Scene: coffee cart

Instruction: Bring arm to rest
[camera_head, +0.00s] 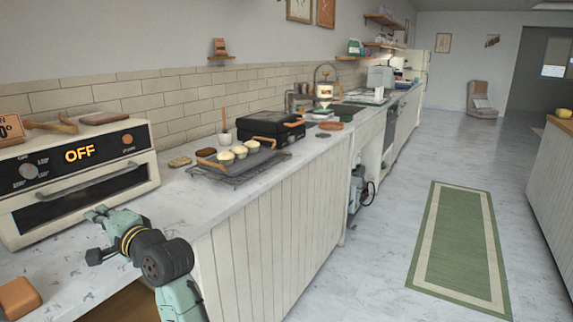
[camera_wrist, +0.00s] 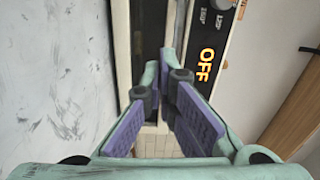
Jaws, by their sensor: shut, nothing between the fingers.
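My arm reaches in from the bottom of the head view, with my gripper (camera_head: 97,216) just in front of the toaster oven's lower front, over the counter. In the wrist view my gripper (camera_wrist: 166,80) shows its two purple-padded fingers converging at the tips, with nothing between them. The oven (camera_head: 80,180) has a cream front, a dark window and a lit "OFF" display. The oven also shows in the wrist view (camera_wrist: 190,95), close beyond the fingers. I cannot tell whether the fingertips touch it.
The marble counter (camera_head: 200,200) runs away to the right of the oven. A cooling rack (camera_head: 235,178) with a tray of muffins and a black grill (camera_head: 268,130) stand on it. A brown block (camera_head: 18,298) lies at the bottom left. The floor holds a green rug (camera_head: 458,245).

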